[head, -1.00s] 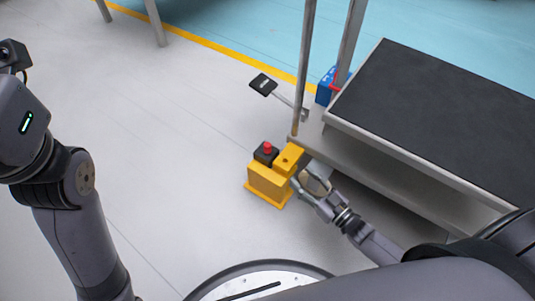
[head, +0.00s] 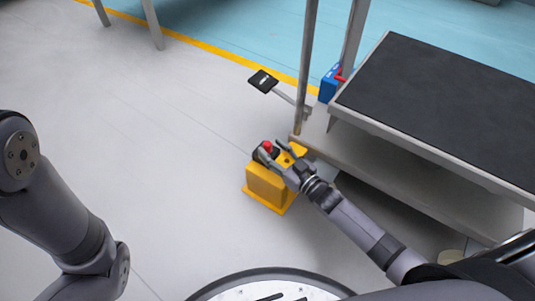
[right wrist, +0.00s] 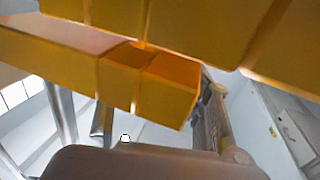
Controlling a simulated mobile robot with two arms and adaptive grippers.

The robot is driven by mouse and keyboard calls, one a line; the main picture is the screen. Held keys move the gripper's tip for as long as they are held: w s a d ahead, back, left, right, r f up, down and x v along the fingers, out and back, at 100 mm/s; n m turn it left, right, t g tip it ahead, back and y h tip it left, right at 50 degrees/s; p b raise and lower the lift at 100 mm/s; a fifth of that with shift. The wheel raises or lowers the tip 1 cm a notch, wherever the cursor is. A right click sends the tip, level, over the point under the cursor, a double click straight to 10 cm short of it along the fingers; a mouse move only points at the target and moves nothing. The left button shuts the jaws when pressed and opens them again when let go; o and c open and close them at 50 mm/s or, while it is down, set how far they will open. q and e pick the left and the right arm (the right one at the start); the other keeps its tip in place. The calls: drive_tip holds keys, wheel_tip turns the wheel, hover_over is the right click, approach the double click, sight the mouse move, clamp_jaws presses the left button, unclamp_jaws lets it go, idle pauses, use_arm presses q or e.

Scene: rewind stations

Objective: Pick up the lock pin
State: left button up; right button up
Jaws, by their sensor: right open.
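A yellow box (head: 268,184) stands on the floor beside the bench. On its top is a small red knob (head: 267,146) over a black part; it may be the head of the lock pin, but I cannot be sure. My right gripper (head: 270,150) is open over the box top, its fingers near the red knob. I cannot tell if they touch it. In the right wrist view, yellow-orange blocks (right wrist: 165,85) fill the upper part very close up, and no red knob shows. My left gripper is out of view.
A bench with a black top (head: 440,105) and a lower shelf stands at the right, close to my right arm. A metal post (head: 306,65), a black pedal-like plate (head: 263,81) and a blue box (head: 329,84) are behind the yellow box. The floor at left is clear.

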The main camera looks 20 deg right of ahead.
drive_tip(key=shift+w+a, duration=0.15)
drive_tip(key=shift+w, duration=0.2)
drive_tip(key=shift+c, duration=0.2)
clamp_jaws()
